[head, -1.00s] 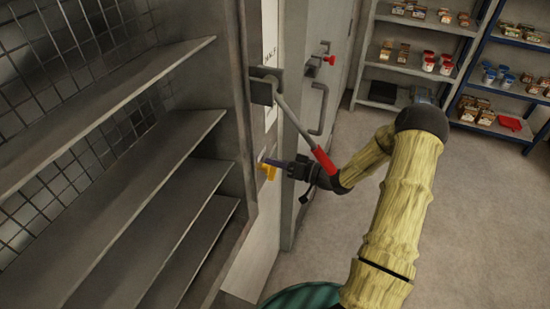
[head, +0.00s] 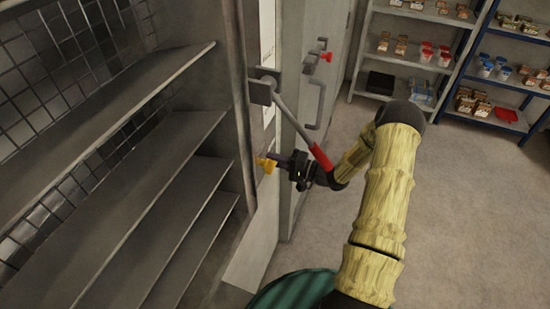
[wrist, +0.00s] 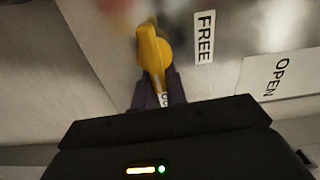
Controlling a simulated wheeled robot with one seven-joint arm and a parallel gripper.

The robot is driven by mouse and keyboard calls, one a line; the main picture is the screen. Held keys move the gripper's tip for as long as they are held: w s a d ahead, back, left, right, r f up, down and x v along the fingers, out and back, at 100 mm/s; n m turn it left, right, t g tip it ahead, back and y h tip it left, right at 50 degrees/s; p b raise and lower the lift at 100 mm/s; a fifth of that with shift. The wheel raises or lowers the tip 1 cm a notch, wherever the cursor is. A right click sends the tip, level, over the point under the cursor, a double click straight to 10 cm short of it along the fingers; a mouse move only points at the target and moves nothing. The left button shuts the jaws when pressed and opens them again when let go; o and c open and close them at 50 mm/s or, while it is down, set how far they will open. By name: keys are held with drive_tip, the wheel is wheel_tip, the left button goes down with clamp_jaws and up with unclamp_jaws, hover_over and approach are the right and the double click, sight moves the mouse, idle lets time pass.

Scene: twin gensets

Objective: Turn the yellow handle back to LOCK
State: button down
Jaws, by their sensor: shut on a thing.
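The yellow handle (head: 264,163) is on the pale panel at the cabinet's edge, below the grey lever with the red grip. In the wrist view the yellow handle (wrist: 152,48) stands nearly upright in the picture, with its lower end between the fingers. My gripper (head: 275,161) is shut on it; its dark fingers also show in the wrist view (wrist: 158,88). A FREE label (wrist: 204,38) is right of the handle and an OPEN label (wrist: 278,77) is farther right. A third label shows partly between the fingers, its word mostly hidden.
A grey lever with a red grip (head: 320,157) slants down close above my gripper. A red knob (head: 327,57) and a door pull (head: 317,105) are beyond it. Open shelves (head: 165,148) are at left. The floor (head: 465,220) at right is clear.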

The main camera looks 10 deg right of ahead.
drive_tip(key=shift+w+r+m, duration=0.1)
drive_tip(key=shift+w+m, duration=0.05)
drive_tip(key=shift+m, duration=0.15)
drive_tip(key=c, duration=1.6)
unclamp_jaws()
drive_tip(key=shift+o, duration=0.8)
drive_tip(key=shift+w, duration=0.1)
drive_tip(key=shift+a, duration=0.1)
drive_tip(key=shift+s+d+f, duration=0.25)
drive_tip(key=shift+s+d, duration=0.1)
drive_tip(key=shift+d, duration=0.05)
drive_tip(key=b+v, duration=0.4)
drive_tip(key=v, duration=1.2)
drive_tip(key=shift+d, duration=0.2)
drive_tip(key=shift+s+r, duration=0.1)
